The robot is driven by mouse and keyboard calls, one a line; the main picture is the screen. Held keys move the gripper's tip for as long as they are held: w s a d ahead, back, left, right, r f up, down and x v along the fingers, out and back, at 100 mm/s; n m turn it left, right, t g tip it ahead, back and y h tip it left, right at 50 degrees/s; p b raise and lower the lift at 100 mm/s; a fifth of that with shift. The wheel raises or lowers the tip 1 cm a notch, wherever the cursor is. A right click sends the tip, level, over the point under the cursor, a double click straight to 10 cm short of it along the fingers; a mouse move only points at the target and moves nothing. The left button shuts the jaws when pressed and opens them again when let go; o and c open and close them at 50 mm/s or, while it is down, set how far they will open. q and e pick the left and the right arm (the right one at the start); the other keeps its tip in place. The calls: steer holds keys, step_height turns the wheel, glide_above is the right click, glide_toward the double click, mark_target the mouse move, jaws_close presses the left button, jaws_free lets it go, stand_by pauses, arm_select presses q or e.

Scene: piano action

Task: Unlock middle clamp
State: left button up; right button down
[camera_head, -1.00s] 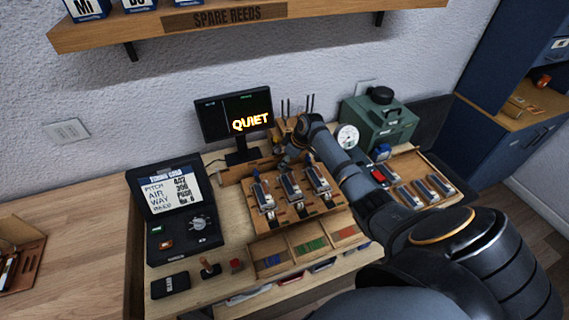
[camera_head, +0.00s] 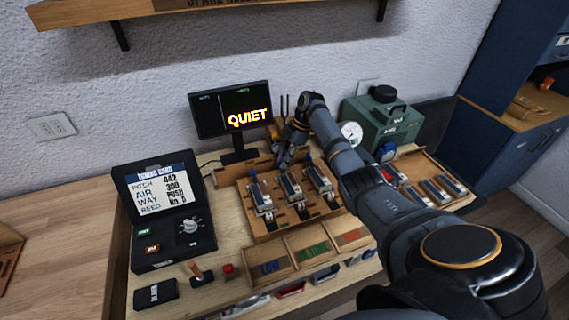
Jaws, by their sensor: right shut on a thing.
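A wooden rack (camera_head: 270,226) holds three metal clamp units in a row. The middle clamp (camera_head: 291,188) sits between the left clamp (camera_head: 261,197) and the right clamp (camera_head: 319,180). Blue tips show at the back ends of the left and right clamps. My right gripper (camera_head: 283,162) reaches down from behind and is shut at the back end of the middle clamp. It hides that end, so the part between the fingers is too small to make out. My left gripper is not in view.
A monitor (camera_head: 231,110) reading QUIET stands behind the rack. A tuning device (camera_head: 172,240) is at the left, a green box with a gauge (camera_head: 384,121) at the back right. A compartment tray (camera_head: 312,252) lies in front. My right arm covers the right side.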

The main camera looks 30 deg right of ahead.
steer(key=shift+n, duration=0.3)
stand_by(0.4)
steer(key=c, duration=1.3)
jaws_free()
steer(key=shift+o, duration=0.2)
steer(key=v, duration=1.2)
steer(key=shift+w, duration=0.1)
